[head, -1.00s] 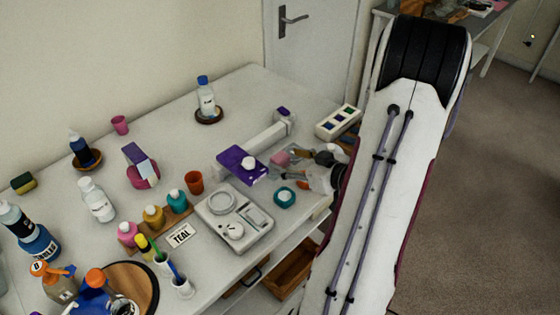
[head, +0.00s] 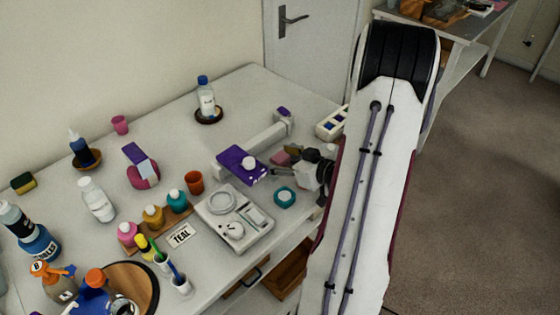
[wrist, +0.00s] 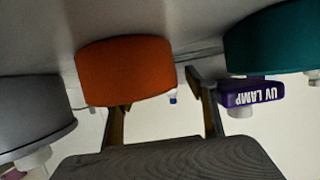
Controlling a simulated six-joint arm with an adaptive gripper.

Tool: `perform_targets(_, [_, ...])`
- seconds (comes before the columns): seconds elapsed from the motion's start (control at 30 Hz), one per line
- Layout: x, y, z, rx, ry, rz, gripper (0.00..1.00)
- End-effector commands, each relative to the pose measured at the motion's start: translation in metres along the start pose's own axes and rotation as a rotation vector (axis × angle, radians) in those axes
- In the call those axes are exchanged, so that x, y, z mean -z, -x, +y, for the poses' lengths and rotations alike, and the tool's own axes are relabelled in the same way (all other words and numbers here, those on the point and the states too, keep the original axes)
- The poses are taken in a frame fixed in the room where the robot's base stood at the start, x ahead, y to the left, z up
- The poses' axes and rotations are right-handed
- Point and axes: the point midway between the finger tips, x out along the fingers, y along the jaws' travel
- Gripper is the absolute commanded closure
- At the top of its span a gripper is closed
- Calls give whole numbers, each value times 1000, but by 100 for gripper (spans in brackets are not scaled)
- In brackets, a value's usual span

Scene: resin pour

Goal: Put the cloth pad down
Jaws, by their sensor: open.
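A small dull pink piece (head: 280,158), which looks like the cloth pad, lies on the white table just beyond my gripper (head: 290,174) in the head view. I cannot tell its exact outline. In the wrist view, my gripper (wrist: 160,92) has its two fingers well apart with nothing clamped between them. A rounded orange thing (wrist: 125,72) stands ahead of the fingers; I cannot tell whether it is the pad. The wrist picture is upside down.
The lamp also shows in the wrist view (wrist: 250,93). A brown-olive thing (head: 293,149) lies close behind. Open table (head: 240,105) is farther back.

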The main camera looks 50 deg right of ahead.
Motion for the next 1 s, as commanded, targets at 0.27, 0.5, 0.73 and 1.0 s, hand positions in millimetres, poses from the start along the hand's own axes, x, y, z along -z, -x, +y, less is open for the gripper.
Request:
perform_targets(0.27, [0,0,0,0,0,0,83])
perform_targets(0.5, [0,0,0,0,0,0,86])
perform_targets(0.73, [3,1,0,0,1,1,86])
perform_targets(1.0, [17,7,0,0,3,1,86])
